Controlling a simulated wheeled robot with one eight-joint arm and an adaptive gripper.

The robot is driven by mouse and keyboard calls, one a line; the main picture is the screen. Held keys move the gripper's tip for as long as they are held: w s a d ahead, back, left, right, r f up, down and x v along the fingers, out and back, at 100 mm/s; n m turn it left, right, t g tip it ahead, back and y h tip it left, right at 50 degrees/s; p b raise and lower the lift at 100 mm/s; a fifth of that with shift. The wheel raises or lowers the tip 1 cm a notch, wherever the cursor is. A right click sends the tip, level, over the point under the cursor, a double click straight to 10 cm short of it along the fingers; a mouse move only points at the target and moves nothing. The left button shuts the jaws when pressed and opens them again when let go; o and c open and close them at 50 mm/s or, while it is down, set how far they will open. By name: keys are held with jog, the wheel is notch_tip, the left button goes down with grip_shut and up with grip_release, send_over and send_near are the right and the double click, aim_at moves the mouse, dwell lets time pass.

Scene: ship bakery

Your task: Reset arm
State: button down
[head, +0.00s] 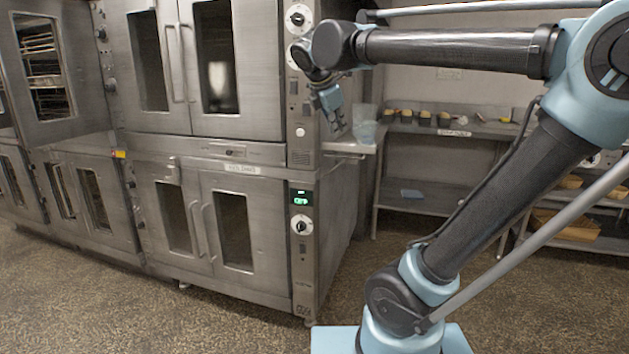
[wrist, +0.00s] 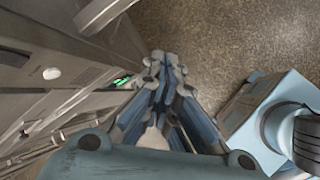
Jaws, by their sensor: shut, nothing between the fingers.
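My gripper (head: 336,118) hangs from my folded arm in front of the right edge of the steel double-deck oven (head: 240,150), pointing down. Its fingers are shut with nothing between them. In the wrist view the closed gripper (wrist: 165,65) points over the speckled floor, with the oven front to the left. My arm stretches across the right half of the head view, and part of my own base shows at the right of the wrist view.
The oven doors are closed, and a green display (head: 300,199) glows on its lower panel. A steel shelf unit (head: 425,192) with several small containers stands behind my arm. Another rack (head: 575,225) stands at the right. The speckled floor (head: 130,310) in front of the ovens is clear.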

jog(key=s+d+f+m+g+y, duration=0.1)
jog(key=s+d+f+m, duration=0.3)
jog(key=f, duration=0.6)
jog(key=s+d+f+m+g+y, duration=0.1)
jog(key=s+d+f+m, duration=0.3)
jog(key=s+f+m, duration=0.5)
jog(key=s+d+f+m+g+y, duration=0.1)
jog(key=s+d+f+m, duration=0.3)
jog(key=f+m, duration=0.5)
notch_tip(320, 180, down, 4)
jog(key=shift+s+d+f+g+y, duration=0.1)
jog(key=shift+s+d+g+y, duration=0.3)
jog(key=shift+s, duration=0.85)
jog(key=shift+a, duration=0.15)
jog(key=shift+w+f, duration=0.2)
jog(key=shift+w, duration=0.3)
